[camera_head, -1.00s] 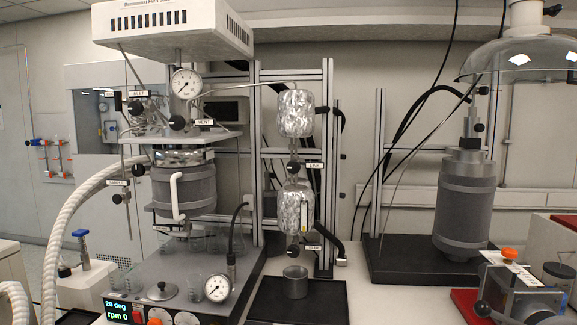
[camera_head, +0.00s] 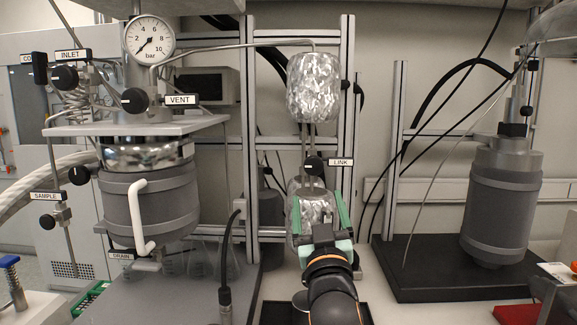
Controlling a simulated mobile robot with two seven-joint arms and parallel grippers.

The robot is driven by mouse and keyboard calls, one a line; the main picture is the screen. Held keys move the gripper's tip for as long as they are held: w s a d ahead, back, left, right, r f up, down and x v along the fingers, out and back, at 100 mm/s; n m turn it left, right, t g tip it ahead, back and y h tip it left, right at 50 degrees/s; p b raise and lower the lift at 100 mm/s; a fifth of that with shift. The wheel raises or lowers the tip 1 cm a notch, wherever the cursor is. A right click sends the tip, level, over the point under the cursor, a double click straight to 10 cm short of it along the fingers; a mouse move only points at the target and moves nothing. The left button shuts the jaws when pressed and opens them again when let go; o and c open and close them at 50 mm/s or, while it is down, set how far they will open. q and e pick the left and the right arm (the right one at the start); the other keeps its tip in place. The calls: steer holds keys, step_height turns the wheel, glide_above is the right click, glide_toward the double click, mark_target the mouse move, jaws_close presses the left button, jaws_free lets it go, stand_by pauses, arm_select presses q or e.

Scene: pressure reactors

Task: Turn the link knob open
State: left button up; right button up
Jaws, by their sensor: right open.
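The link knob (camera_head: 314,163) is a small black knob on the thin tube between two foil-wrapped vessels, left of its white LINK label (camera_head: 345,162). A small light mark shows on its face; I cannot tell its exact angle. My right gripper (camera_head: 318,200) points forward just below the knob, in front of the lower foil vessel (camera_head: 313,207), which it partly hides. Its green fingers are spread apart, with nothing held between them. A small green piece at the lower left looks like part of my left gripper (camera_head: 91,298); its jaws are not clear.
Metal frame posts (camera_head: 345,110) stand beside and behind the foil vessels. The reactor (camera_head: 150,205) with its gauge (camera_head: 149,38) and VENT knob (camera_head: 135,100) is at left. A grey cylinder (camera_head: 502,195) stands on a black base at right.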

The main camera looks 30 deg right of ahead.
mark_target(314, 167)
steer(key=p+x, duration=0.1)
steer(key=x, duration=0.2)
steer(key=p+x, duration=0.1)
steer(key=x, duration=0.3)
steer(key=p+x, duration=0.1)
steer(key=x, duration=0.3)
steer(key=shift+d+r, duration=0.1)
steer(key=shift+r, duration=0.25)
steer(key=shift+w+d+r+p, duration=0.1)
steer(key=shift+w+d+p, duration=0.2)
steer(key=shift+w, duration=0.15)
jaws_close()
